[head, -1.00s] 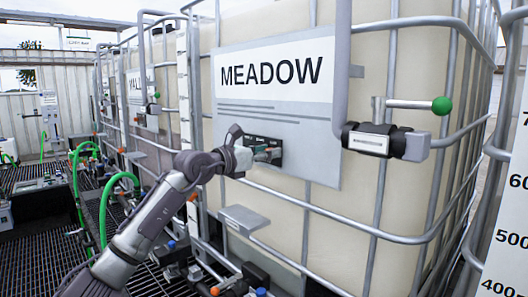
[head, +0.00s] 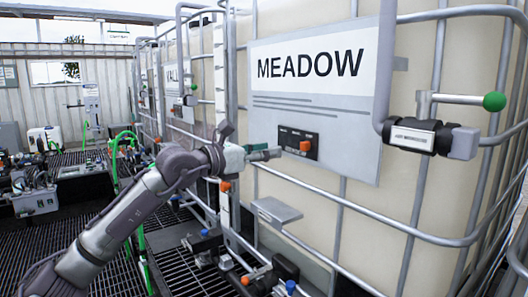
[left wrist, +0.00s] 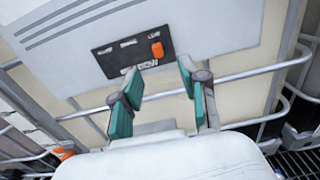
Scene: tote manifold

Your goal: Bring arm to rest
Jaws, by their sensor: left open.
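My left gripper (head: 265,153) is in front of the MEADOW tote (head: 300,205), a little left of a small black switch panel (head: 298,143) on its sign. In the left wrist view, its two teal-padded fingers (left wrist: 155,95) are apart with nothing between them. The black panel (left wrist: 130,55) with its orange switch (left wrist: 157,49) lies beyond the fingertips, and a gap seems to separate them. The orange switch also shows in the head view (head: 305,146). My left arm reaches in from the lower left. My right gripper is not in view.
Grey cage bars (head: 390,236) run around the tote. A valve with a green-knobbed handle (head: 494,101) sticks out at the right. A small grey shelf plate (head: 276,211) juts out below the panel. Green hoses (head: 118,150) and equipment stand at the left on dark grating.

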